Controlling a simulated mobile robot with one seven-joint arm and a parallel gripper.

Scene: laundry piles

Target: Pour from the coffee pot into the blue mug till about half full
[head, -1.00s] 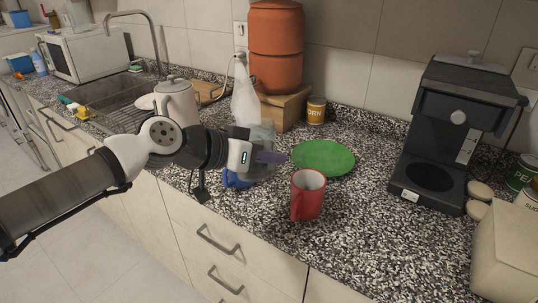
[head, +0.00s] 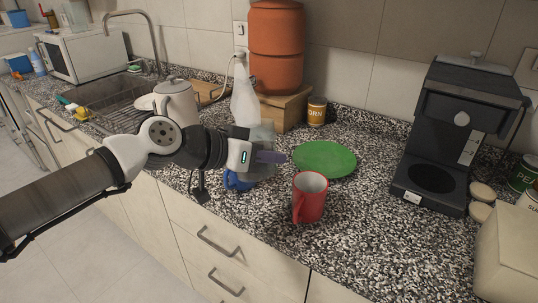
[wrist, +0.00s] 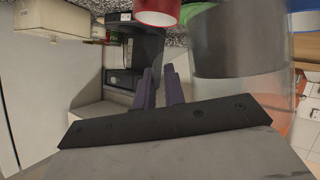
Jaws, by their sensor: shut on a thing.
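The coffee pot (head: 264,132) is a grey, see-through vessel, partly hidden behind my gripper in the head view. In the wrist view the pot (wrist: 238,55) fills the right side, close beside the fingers. My gripper (head: 272,157) is shut on the pot; the exact grip on its handle is not clear. The purple fingers also show in the wrist view (wrist: 160,85). The blue mug (head: 236,181) stands on the counter below my gripper, its upper part mostly hidden. I cannot see the mug's inside or any liquid stream.
A red mug (head: 310,198) stands to the right, near the counter's front edge. A green plate (head: 326,158) lies behind it. A black coffee machine (head: 440,135) stands at the right. A white kettle (head: 177,103) and a pale bottle-like object (head: 244,98) are behind my arm.

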